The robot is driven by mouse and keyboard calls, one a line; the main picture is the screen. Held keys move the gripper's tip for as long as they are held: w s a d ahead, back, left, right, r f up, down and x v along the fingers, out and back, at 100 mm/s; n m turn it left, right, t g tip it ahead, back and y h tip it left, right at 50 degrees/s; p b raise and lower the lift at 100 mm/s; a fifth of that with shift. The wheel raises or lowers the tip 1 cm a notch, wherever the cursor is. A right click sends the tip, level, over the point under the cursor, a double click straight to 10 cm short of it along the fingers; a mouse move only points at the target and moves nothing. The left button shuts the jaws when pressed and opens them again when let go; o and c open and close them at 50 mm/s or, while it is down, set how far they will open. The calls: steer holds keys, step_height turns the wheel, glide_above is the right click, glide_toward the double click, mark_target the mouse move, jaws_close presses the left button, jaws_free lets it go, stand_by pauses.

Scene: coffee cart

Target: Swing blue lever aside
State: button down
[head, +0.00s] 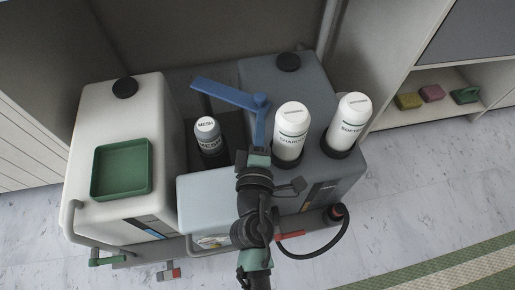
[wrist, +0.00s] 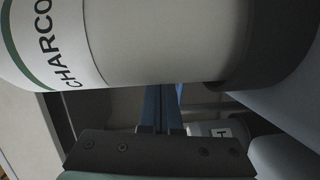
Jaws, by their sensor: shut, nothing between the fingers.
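The blue lever (head: 228,93) is in the head view, its flat arm running from the upper left to a bend beside the charcoal bottle. A blue upright part runs down from that bend to my gripper (head: 259,150). In the wrist view, narrow blue strips (wrist: 152,107) show just beyond the dark front edge of my gripper. My gripper is shut and empty, to the left of the charcoal bottle (head: 291,130). Its fingertips are hard to make out, and I cannot tell whether they touch the lever. The charcoal bottle also fills the upper wrist view (wrist: 150,40).
The mesh canister (head: 208,135) stands in the gap below the lever's arm. A softener-like white bottle (head: 350,118) stands right of the charcoal bottle. A green tray (head: 101,172) lies on the white tank (head: 82,205) at left. Shelves (head: 425,118) stand at right.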

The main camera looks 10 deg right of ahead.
steer(key=s+a, duration=0.2)
steer(key=s, duration=0.8)
steer(key=shift+g+h, duration=0.3)
steer(key=shift+g, duration=0.1)
steer(key=a+p, duration=0.2)
steer(key=p, duration=0.1)
steer(key=w+a+r+p, duration=0.1)
steer(key=p, duration=0.1)
steer(key=a+r+p, duration=0.1)
steer(key=a+p, duration=0.1)
steer(key=p, duration=0.1)
steer(key=shift+w+a+p, duration=0.3)
steer(key=shift+w+a, duration=0.05)
steer(key=shift+w+f, duration=0.2)
steer(key=shift+w, duration=0.25)
steer(key=b, duration=0.2)
glide_toward(250, 110)
steer(key=w+a+r, duration=0.1)
steer(key=w+r, duration=0.2)
steer(key=w, duration=0.2)
steer(key=w+d, duration=0.1)
steer(key=d, duration=0.2)
steer(key=shift+w+f, duration=0.2)
steer(key=shift+w, duration=0.2)
steer(key=shift+d, duration=0.1)
